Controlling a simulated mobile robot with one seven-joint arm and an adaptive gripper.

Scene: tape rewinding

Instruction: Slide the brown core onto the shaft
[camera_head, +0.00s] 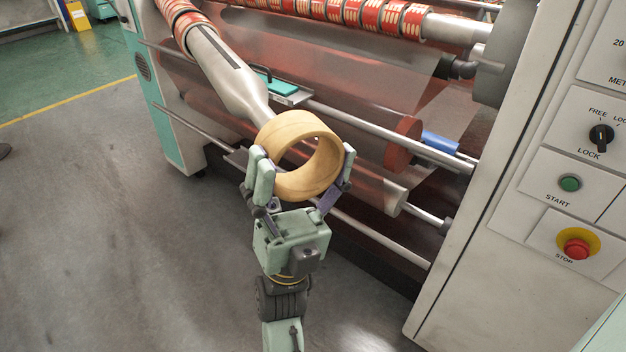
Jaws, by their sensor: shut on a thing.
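The brown core (283,133) is a short tan ring, held up in front of the machine with its opening tilted to the right. My gripper (302,172) is shut on it, with one finger on its left side and one on its right. The silver shaft (212,60) slopes down from the upper left, and its narrowed end meets the core's upper left edge in the picture. The core hides the shaft's very tip. I cannot tell whether the tip is inside the core or just behind it.
Red and cream tape rolls (340,10) line a bar along the top. A metal rail (375,130) and a red roller (403,138) lie behind the core. A control panel (560,200) with start and stop buttons stands at the right. The grey floor (100,220) at left is clear.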

